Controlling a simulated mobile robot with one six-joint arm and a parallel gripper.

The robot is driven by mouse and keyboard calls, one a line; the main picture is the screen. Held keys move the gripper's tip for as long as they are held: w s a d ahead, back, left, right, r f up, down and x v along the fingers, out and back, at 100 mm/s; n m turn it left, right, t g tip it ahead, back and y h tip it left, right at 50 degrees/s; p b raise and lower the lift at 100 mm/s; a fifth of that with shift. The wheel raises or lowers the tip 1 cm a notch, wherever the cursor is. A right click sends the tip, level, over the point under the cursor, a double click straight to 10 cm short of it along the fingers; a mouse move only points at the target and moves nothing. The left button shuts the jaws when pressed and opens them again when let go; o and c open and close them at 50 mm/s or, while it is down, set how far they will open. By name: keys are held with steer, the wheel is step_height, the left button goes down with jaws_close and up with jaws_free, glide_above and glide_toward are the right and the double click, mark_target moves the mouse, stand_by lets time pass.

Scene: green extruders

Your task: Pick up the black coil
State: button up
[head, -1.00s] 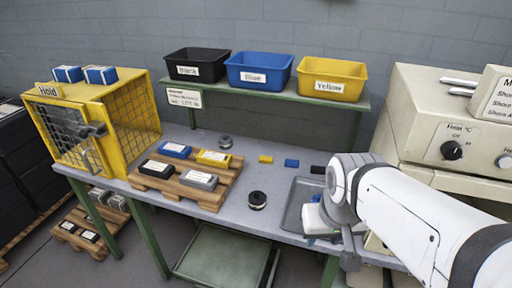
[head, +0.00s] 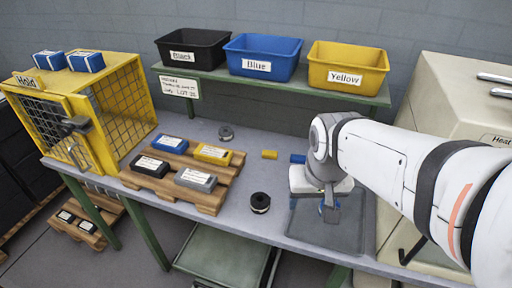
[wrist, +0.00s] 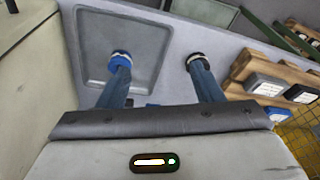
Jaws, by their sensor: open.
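The black coil (head: 260,203) sits on the grey workbench in the head view, between the wooden pallet and the grey tray. My gripper (head: 328,207) is above the tray, to the right of the coil and apart from it. In the wrist view, my gripper (wrist: 158,68) is open, its two blue fingers spread with nothing held between them. A dark ring with a pale band, likely the black coil (wrist: 196,57), shows at the tip of the right finger and is partly covered by it. A blue round shape (wrist: 120,56) shows at the left fingertip.
The grey tray (head: 347,240) lies below my gripper. The wooden pallet (head: 208,203) holds several labelled boxes. A grey coil (head: 226,133) and small yellow (head: 269,154) and blue (head: 297,158) blocks lie farther back. Labelled bins stand on the shelf; a yellow cage (head: 125,105) is at left.

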steer(key=o, duration=0.4)
steer(key=shift+m+g, duration=0.7)
steer(key=shift+m, duration=0.1)
steer(key=w+a+f, duration=0.1)
steer(key=w, duration=0.2)
steer(key=w+a+f, duration=0.2)
steer(key=w, duration=0.2)
steer(key=w+a+f, duration=0.1)
steer(key=w+f, duration=0.1)
steer(key=w, duration=0.1)
steer(key=shift+w+a+f+b, duration=0.25)
steer(key=shift+w+a+b, duration=0.05)
steer(key=shift+w, duration=0.05)
steer(key=m+g, duration=0.1)
glide_above(260, 203)
steer(key=w, duration=0.2)
step_height(260, 203, down, 8)
steer(key=shift+w+f, duration=0.2)
steer(key=shift+f, duration=0.4)
steer(key=shift+s+f, duration=0.25)
steer(key=shift+f, duration=1.45)
steer(key=shift+s+f, duration=0.2)
steer(key=shift+f, duration=1.45)
